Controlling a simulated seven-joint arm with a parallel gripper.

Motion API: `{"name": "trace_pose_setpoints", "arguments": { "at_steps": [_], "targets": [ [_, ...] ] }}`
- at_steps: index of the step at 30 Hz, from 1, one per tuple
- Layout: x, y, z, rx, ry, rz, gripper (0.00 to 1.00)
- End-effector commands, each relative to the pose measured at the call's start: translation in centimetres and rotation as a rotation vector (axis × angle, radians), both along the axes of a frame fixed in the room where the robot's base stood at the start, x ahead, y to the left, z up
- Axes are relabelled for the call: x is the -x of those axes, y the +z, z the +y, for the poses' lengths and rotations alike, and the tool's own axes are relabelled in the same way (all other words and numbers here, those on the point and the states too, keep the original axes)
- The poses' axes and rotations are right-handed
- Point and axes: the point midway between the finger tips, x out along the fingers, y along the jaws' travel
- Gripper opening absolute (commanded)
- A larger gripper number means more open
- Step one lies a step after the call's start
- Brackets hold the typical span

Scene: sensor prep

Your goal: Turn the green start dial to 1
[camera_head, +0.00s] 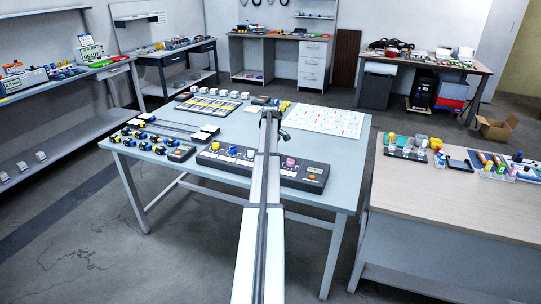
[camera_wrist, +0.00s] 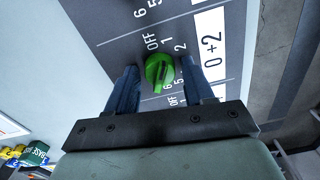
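The green start dial (camera_wrist: 159,71) is a round knob with a raised ridge, on a dark panel (camera_wrist: 110,18) in the wrist view. White labels OFF, 1, 2, 5 and 6 are printed around it. I cannot tell for certain which label the ridge points at. My gripper (camera_wrist: 160,67) is open, with one blue finger on each side of the dial. Small gaps seem to show between the fingers and the knob. In the head view my arm crosses the dark control panel (camera_head: 308,183) and hides part of it; I cannot make out the green dial there.
The panel lies on a light blue table (camera_head: 235,126).

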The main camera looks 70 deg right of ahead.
Motion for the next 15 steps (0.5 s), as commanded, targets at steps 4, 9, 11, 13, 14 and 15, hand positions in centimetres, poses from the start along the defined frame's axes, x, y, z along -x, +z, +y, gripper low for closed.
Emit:
{"name": "trace_pose_setpoints", "arguments": {
  "at_steps": [4, 9, 11, 13, 14, 15],
  "targets": [
    [0.0, 0.0, 0.0, 0.0, 0.0, 0.0, 0.63],
    [0.0, 0.0, 0.0, 0.0, 0.0, 0.0, 0.63],
    [0.0, 0.1, 0.0, 0.0, 0.0, 0.0, 0.63],
    [0.0, 0.5, 0.0, 0.0, 0.0, 0.0, 0.63],
    [0.0, 0.7, 0.0, 0.001, 0.0, 0.0, 0.63],
    [0.0, 1.1, -0.1, 0.001, 0.0, 0.0, 0.63]
  ]
}}
